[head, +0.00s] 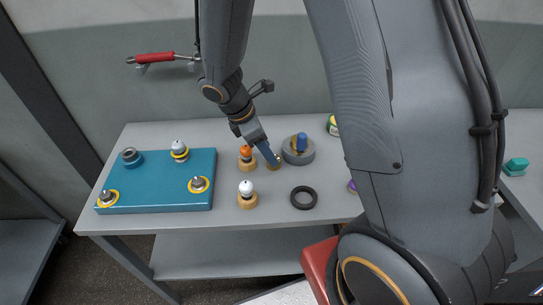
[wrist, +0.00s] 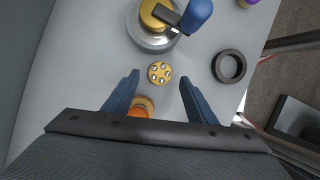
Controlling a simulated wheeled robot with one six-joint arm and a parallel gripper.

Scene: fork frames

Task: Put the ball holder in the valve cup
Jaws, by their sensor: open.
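The ball holder, a small brass-coloured disc with several silver balls in its face, lies on the table in the wrist view (wrist: 160,72). In the head view it is mostly hidden behind a blue finger. My gripper (wrist: 159,79) is open, with its blue fingertips on either side of the ball holder in the picture; I cannot tell whether they touch it. In the head view my gripper (head: 273,156) points down at the table. The grey round cup (head: 298,159), which looks like the valve cup, stands just right of it, with a brass part and blue handle in it.
An orange-topped piece (head: 247,152) stands close left of my gripper, and a white-topped piece (head: 247,188) is nearer the front. A black ring (head: 304,197) lies front right. A teal board (head: 150,178) with several fittings fills the left. The table's front right is partly hidden by my arm.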

